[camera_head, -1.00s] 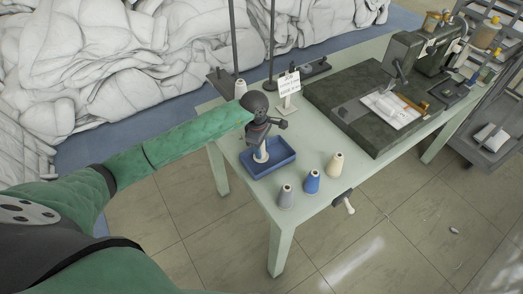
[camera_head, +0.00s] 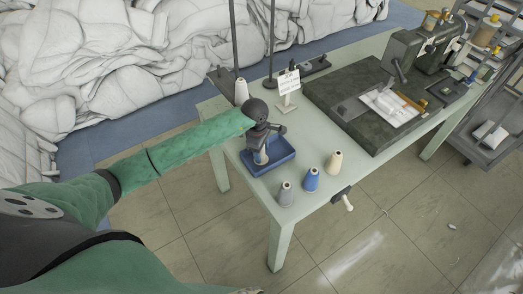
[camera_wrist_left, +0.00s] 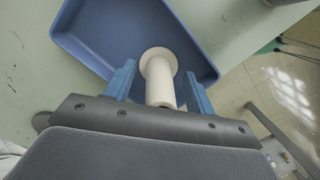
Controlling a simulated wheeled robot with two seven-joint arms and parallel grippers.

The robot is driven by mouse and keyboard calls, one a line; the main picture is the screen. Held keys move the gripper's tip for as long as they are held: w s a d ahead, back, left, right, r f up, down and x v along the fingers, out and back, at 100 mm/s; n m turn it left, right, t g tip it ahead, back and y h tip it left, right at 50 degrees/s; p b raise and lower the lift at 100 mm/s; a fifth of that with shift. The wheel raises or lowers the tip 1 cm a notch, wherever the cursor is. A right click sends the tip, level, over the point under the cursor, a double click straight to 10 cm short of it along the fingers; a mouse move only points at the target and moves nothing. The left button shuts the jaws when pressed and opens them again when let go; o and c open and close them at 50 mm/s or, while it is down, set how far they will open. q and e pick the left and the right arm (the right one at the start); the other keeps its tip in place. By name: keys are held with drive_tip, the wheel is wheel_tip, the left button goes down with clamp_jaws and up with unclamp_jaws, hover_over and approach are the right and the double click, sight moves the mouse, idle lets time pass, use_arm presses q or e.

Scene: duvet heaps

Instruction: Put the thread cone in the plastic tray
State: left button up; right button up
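A white thread cone (camera_wrist_left: 160,78) is inside the blue plastic tray (camera_wrist_left: 82,42), its wide flange toward the tray floor. My left gripper (camera_wrist_left: 160,88) points down into the tray, one blue finger on each side of the cone. A gap shows between each finger and the cone, so the gripper looks open around it. In the head view the tray (camera_head: 284,163) sits at the table's near left corner, with my left gripper (camera_head: 261,158) low in it, hiding most of the cone. My right gripper is not in view.
Grey (camera_head: 286,194), blue (camera_head: 312,180) and cream (camera_head: 334,163) cones stand along the front edge, right of the tray. A white cone (camera_head: 240,91) and a sign (camera_head: 288,84) stand behind. A sewing machine (camera_head: 418,55) fills the right side.

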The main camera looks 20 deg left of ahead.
use_arm(q)
drive_tip(key=shift+o, duration=0.9)
drive_tip(key=shift+r, duration=0.15)
drive_tip(key=shift+a+r, duration=0.1)
drive_tip(key=shift+r, duration=0.1)
drive_tip(key=r+b, duration=0.1)
drive_tip(key=r, duration=0.2)
drive_tip(key=r+b, duration=0.2)
drive_tip(key=r, duration=0.1)
drive_tip(key=a+r+b, duration=0.1)
drive_tip(key=r+b, duration=0.1)
drive_tip(key=r, duration=0.2)
drive_tip(key=shift+w+a, duration=0.1)
drive_tip(key=shift+r+b, duration=0.3)
drive_tip(key=shift+r, duration=0.4)
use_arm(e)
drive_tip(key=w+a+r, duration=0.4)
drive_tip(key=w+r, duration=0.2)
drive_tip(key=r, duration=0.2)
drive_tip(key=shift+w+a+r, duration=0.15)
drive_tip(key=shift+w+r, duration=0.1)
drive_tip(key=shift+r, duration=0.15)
